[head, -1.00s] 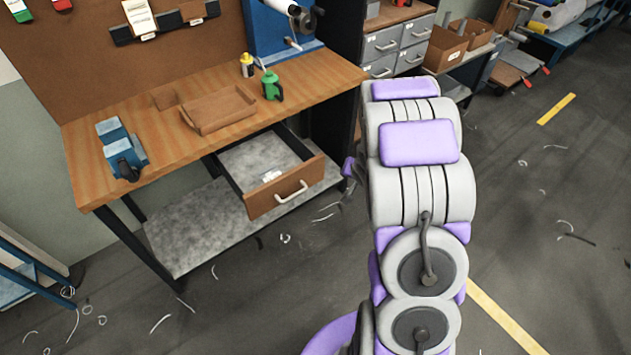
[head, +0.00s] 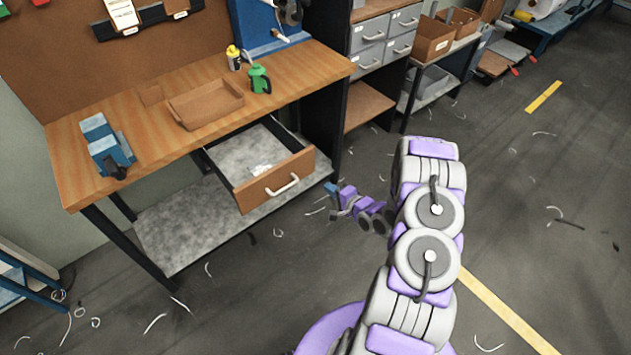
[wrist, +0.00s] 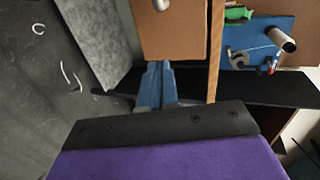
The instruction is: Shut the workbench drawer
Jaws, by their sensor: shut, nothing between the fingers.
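The workbench drawer (head: 277,185) stands pulled out below the bench top, its wooden front facing me with a pale bar handle (head: 282,185). A small white item (head: 262,169) lies inside it. My gripper (head: 331,188) is to the right of the drawer front, apart from the handle, with blue fingers shut and empty. In the wrist view the blue fingers (wrist: 157,75) point toward the edge of the drawer front (wrist: 180,35), and part of the handle (wrist: 160,5) shows at the top. Whether the fingertips touch the front is unclear.
A grey lower shelf (head: 185,225) sits beneath. Grey drawers (head: 385,38) stand to the right. The floor in front has scattered shavings.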

